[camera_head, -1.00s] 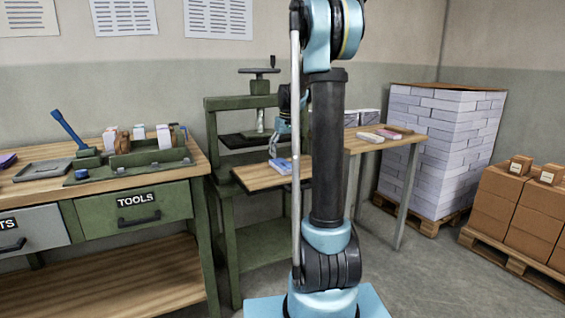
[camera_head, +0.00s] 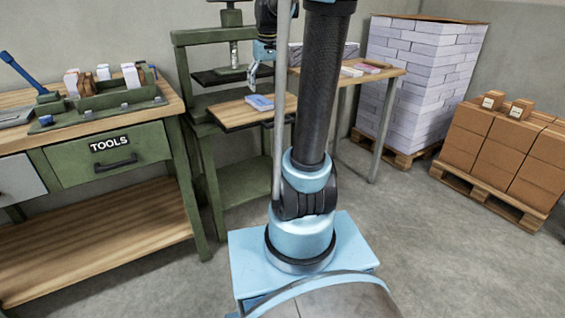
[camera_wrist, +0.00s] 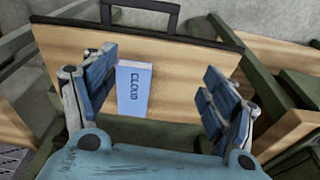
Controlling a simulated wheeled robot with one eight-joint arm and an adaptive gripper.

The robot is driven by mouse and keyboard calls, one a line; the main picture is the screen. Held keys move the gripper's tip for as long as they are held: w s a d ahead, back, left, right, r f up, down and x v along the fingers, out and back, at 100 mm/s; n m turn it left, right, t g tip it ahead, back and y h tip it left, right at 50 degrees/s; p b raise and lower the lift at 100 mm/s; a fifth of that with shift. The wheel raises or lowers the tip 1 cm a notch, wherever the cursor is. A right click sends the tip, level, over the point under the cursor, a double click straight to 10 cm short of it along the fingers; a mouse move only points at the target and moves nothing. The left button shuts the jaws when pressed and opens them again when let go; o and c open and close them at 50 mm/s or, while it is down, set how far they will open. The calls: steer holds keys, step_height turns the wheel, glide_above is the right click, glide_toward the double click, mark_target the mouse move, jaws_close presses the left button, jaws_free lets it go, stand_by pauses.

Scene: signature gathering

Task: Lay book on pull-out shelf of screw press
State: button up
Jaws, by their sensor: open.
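A light blue book (camera_head: 260,102) marked CLOUD lies flat on the wooden pull-out shelf (camera_head: 232,114) of the green screw press (camera_head: 180,62). In the wrist view the book (camera_wrist: 134,90) rests on the shelf (camera_wrist: 188,70), nearer the left finger than the right. My gripper (camera_head: 252,82) is open and empty, a little above the book. In the wrist view my gripper (camera_wrist: 160,62) has its fingers wide apart on either side of the book, with bare shelf showing between.
A tool bench (camera_head: 110,128) stands at the left. A side table (camera_head: 386,75) with more books stands right of the press. A tall paper stack (camera_head: 415,85) and brown boxes (camera_head: 500,150) on pallets stand further right. The floor in front is clear.

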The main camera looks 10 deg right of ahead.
steer(key=s+f+m, duration=0.1)
steer(key=s+f, duration=0.8)
steer(key=s, duration=0.5)
steer(key=s+f+m, duration=0.1)
steer(key=s+f, duration=0.8)
steer(key=s, duration=0.6)
steer(key=shift+s+a+f, duration=0.15)
steer(key=shift+s, duration=0.05)
